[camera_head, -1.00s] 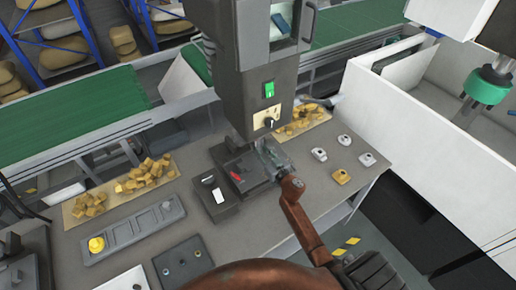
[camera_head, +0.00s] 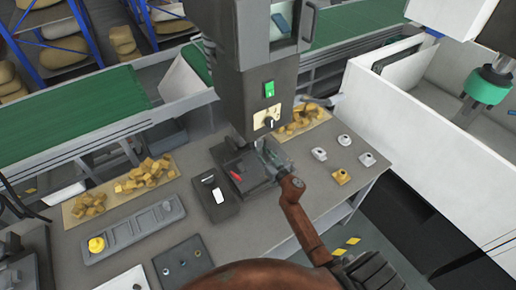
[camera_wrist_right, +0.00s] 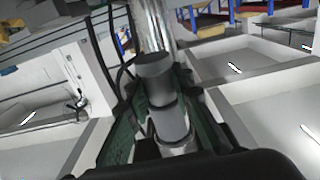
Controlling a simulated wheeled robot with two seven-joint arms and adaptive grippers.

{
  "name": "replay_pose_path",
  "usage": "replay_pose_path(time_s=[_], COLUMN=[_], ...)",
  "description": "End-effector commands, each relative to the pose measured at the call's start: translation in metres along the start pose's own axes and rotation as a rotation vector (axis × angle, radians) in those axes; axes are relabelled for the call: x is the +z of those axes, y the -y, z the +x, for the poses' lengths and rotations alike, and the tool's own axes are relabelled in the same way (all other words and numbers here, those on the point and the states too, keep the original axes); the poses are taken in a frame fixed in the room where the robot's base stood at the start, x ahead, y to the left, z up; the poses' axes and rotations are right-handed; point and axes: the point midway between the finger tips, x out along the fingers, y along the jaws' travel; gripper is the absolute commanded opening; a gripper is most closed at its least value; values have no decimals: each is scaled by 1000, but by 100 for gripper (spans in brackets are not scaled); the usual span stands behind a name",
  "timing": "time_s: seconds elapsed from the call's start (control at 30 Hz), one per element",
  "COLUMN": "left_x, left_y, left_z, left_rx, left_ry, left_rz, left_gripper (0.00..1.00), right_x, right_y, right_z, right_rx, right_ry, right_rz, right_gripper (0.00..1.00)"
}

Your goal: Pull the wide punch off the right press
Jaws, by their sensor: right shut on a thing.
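The right press (camera_head: 247,110) stands at the middle of the bench, with a green switch on its front. My right gripper (camera_head: 272,165) is at the press, just above its bed (camera_head: 238,172). In the right wrist view its dark fingers (camera_wrist_right: 160,95) are shut around a grey, stepped cylindrical punch (camera_wrist_right: 172,122). A shiny round ram (camera_wrist_right: 151,25) shows directly above the punch's dark top. I cannot tell whether the punch touches the ram or is apart from it. In the head view the gripper and press hide the punch. My left gripper is not in view.
Several small metal pieces (camera_head: 345,140) and a yellowish one (camera_head: 341,177) lie right of the press. A grey tray (camera_head: 135,232) and a dark plate with holes (camera_head: 182,262) lie to the left. Yellow blocks (camera_head: 140,178) lie behind the tray. A white-walled tank (camera_head: 365,105) stands at the right.

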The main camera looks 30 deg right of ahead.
Motion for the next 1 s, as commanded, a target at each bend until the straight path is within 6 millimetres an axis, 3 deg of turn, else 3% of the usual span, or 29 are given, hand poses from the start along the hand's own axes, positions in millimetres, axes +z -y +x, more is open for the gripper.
replay_pose_path(time_s=[0.67, 1.0], left_x=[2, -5], left_y=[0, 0], left_z=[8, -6], left_rx=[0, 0], left_ry=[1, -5], left_rz=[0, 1], left_gripper=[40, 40], right_x=[19, 16], right_y=[0, 0], right_z=[-3, -32], right_rx=[2, 1], right_ry=[9, 6], right_rz=[2, 3], right_gripper=[0, 0])
